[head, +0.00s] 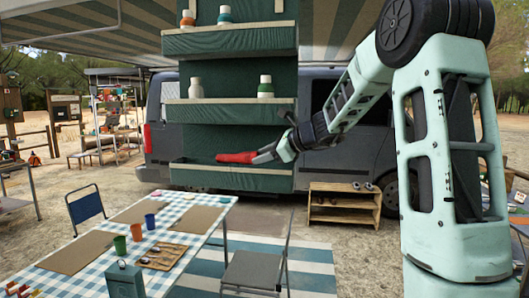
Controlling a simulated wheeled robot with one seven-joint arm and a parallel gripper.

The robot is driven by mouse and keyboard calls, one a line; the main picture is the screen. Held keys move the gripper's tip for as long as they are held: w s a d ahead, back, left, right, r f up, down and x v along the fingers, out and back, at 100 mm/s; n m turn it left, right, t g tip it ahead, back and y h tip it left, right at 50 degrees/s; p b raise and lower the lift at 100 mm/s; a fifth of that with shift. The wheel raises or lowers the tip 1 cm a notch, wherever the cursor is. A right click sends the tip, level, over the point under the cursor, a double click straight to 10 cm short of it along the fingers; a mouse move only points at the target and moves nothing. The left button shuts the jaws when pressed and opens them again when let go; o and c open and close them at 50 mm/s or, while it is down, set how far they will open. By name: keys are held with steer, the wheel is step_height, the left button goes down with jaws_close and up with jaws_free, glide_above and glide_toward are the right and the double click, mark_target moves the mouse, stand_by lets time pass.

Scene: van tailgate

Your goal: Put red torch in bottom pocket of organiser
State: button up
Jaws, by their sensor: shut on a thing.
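The red torch (236,157) is held roughly level by my gripper (258,156), which is shut on the torch's right end. The dark green organiser (232,62) hangs upright in front of the van, with three pockets one above another. In the head view the torch shows just above the front edge of the bottom pocket (230,180). I cannot tell whether it is inside the pocket opening or in front of it. My arm reaches in from the right.
Bottles stand in the top pocket (228,39) and middle pocket (228,113). A checked table (190,219) with cups and a wooden board is at the front left. A folding chair (255,270) and a low wooden shelf (343,206) stand below and right of the organiser.

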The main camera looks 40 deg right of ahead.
steer(key=shift+f, duration=0.3)
steer(key=shift+s, duration=0.1)
